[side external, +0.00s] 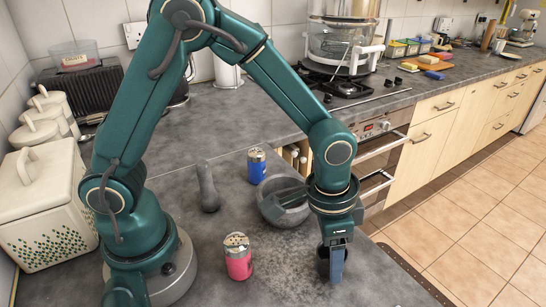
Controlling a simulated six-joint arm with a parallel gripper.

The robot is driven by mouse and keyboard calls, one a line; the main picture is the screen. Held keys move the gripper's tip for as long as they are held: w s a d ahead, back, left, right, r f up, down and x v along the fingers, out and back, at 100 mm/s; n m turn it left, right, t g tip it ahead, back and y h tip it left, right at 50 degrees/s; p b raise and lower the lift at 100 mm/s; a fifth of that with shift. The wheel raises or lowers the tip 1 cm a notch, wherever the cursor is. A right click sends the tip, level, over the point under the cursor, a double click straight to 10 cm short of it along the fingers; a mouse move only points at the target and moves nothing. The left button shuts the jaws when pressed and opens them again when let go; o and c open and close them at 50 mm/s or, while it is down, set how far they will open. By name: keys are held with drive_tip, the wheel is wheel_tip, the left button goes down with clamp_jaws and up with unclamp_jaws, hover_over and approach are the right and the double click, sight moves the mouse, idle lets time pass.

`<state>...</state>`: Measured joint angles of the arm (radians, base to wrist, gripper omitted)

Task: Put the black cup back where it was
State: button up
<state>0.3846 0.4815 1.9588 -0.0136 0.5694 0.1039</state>
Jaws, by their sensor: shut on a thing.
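The black cup (321,264) is at the front right of the grey counter, largely hidden behind my gripper's near finger. My gripper (335,268) points down and is shut on the cup. I cannot tell from this view whether the cup's base touches the counter or is slightly above it.
A pink shaker (238,262), a blue shaker (256,169) and a grey pestle (208,188) stand farther left.

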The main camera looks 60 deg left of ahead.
drive_tip(key=shift+f, duration=0.2)
drive_tip(key=shift+f, duration=0.15)
drive_tip(key=o, duration=1.3)
drive_tip(key=shift+o, duration=0.2)
wheel_tip(320, 180, up, 12)
drive_tip(key=s, duration=0.1)
drive_tip(key=s+a+r+n+t, duration=0.2)
drive_tip(key=s+a+n+t, duration=0.2)
drive_tip(key=s+a, duration=0.5)
drive_tip(key=shift+a+r+n+y, duration=0.15)
drive_tip(key=shift+a+n+y, duration=0.15)
drive_tip(key=shift+a+n, duration=0.55)
